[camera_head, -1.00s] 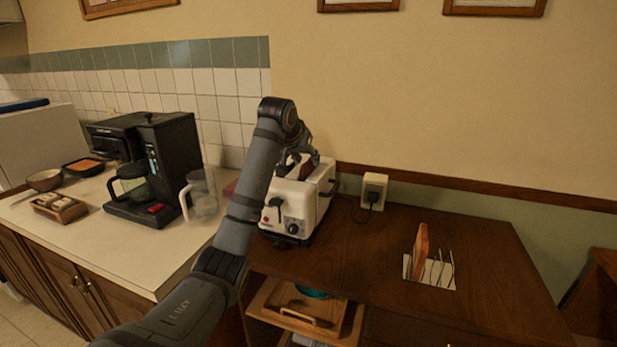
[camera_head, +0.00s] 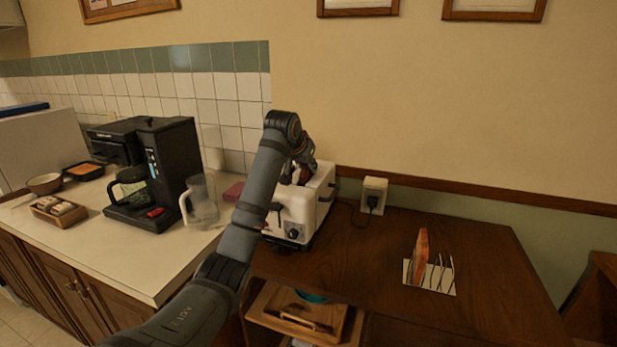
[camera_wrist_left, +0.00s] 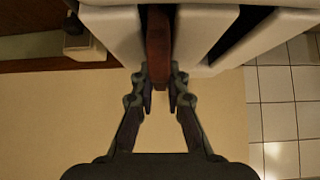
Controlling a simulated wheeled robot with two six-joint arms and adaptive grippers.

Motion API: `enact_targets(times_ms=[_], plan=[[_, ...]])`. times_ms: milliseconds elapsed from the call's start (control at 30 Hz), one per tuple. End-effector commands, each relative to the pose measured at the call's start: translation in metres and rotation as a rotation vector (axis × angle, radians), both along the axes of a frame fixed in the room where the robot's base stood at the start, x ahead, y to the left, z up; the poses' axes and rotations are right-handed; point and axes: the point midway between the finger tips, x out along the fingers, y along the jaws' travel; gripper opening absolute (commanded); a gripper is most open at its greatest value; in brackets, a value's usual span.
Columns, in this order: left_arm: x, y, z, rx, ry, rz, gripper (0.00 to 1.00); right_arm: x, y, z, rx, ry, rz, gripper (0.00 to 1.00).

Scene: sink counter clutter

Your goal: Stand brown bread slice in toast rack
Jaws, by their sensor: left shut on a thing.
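The brown bread slice (camera_wrist_left: 158,40) shows in the left wrist view between the white walls of a toaster slot, with its near end standing out. My left gripper (camera_wrist_left: 160,88) is shut on that end. In the head view the gripper (camera_head: 304,166) is at the top of the white toaster (camera_head: 296,222), and the slice there is mostly hidden by gripper and arm. The toast rack (camera_head: 442,276) stands on the dark wooden counter at the right. Another, orange-brown slice (camera_head: 422,256) stands upright at its left side. My right gripper is not in view.
A wall socket (camera_head: 374,192) with a plug and cord is right of the toaster. A glass jug (camera_head: 201,202) and black coffee maker (camera_head: 152,175) stand left of my arm. The wooden counter between toaster and rack is clear.

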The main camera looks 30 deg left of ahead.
Motion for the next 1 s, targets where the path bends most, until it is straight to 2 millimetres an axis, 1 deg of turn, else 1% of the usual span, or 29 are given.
enact_targets(times_ms=[67, 133, 300, 400, 500, 633, 1000], plan=[[0.000, 0.000, 0.008, 0.000, -0.003, -0.001, 0.00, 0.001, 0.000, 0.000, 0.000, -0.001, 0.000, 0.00], [0.001, -0.001, 0.020, 0.000, -0.005, -0.001, 0.00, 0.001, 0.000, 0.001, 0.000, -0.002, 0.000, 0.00], [0.001, -0.001, 0.062, -0.002, -0.006, -0.001, 0.00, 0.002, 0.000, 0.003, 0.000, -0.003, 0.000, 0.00], [0.000, -0.001, 0.081, -0.002, -0.005, -0.001, 0.00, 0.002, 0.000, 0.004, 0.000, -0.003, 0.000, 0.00], [0.000, 0.000, 0.093, 0.000, -0.002, -0.001, 0.00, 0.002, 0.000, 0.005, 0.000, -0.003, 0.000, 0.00], [0.000, 0.000, 0.100, 0.000, 0.000, 0.000, 0.00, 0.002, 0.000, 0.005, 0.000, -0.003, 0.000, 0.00], [0.000, 0.000, 0.100, 0.000, 0.000, 0.000, 0.00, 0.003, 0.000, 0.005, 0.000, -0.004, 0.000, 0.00]])
